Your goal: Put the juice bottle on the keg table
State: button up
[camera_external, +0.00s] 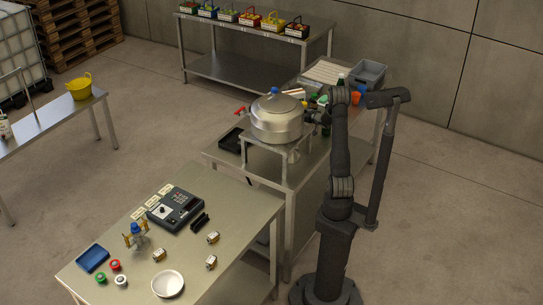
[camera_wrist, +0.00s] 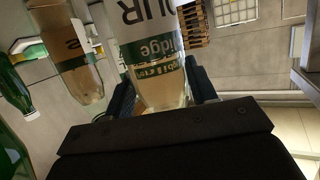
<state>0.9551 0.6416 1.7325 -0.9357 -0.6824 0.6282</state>
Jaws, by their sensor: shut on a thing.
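My gripper (camera_wrist: 165,100) is shut on a clear bottle (camera_wrist: 160,90) with pale yellow liquid and a white and green label. The label is partly cut off, so I cannot confirm that it is the juice bottle. In the external view my gripper (camera_external: 318,117) is just right of the silver keg (camera_external: 277,122), and the bottle there is too small or hidden to make out. The keg has a blue top and stands on a small raised steel table (camera_external: 262,149) on the middle bench.
Another bottle (camera_wrist: 77,60) and green bottles (camera_wrist: 12,85) show at the left in the wrist view. A grey crate (camera_external: 369,74) and small goods crowd the bench behind my arm. A black tray (camera_external: 231,140) lies left of the keg. The front bench (camera_external: 215,270) holds a control box (camera_external: 175,209).

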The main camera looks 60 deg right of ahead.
dwell(0.3)
jog(key=o, duration=1.6)
jog(key=shift+f, duration=0.2)
jog(key=shift+c, duration=0.2)
jog(key=shift+r, duration=0.1)
jog(key=v, duration=1.2)
jog(key=shift+d+r, duration=0.1)
jog(key=shift+d, duration=0.05)
